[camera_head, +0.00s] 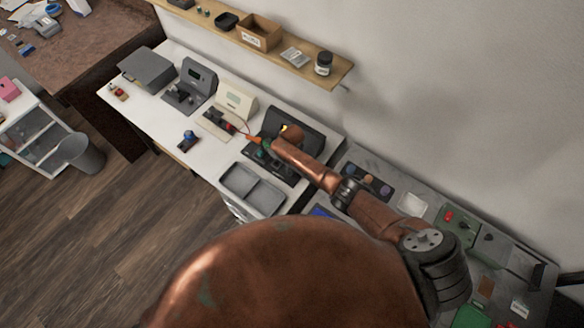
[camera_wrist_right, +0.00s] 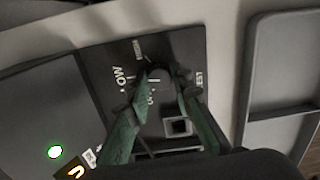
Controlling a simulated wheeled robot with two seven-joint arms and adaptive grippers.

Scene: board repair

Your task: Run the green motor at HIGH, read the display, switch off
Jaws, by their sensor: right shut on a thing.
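In the right wrist view, my right gripper's green fingers (camera_wrist_right: 155,100) are shut on a dark round knob (camera_wrist_right: 160,77) on a black control panel (camera_wrist_right: 107,62). I cannot tell where the knob points. In the head view, my right gripper (camera_head: 266,145) is at the dark bench unit (camera_head: 312,133). I cannot make out the green motor. My left gripper is out of view.
A grey two-part tray (camera_head: 252,188) lies in front of the dark unit. A cream instrument (camera_head: 236,98) and a dark grey one (camera_head: 199,77) stand to its left. A small blue-topped object (camera_head: 188,138) sits near the bench's front edge. A shelf (camera_head: 290,58) runs above.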

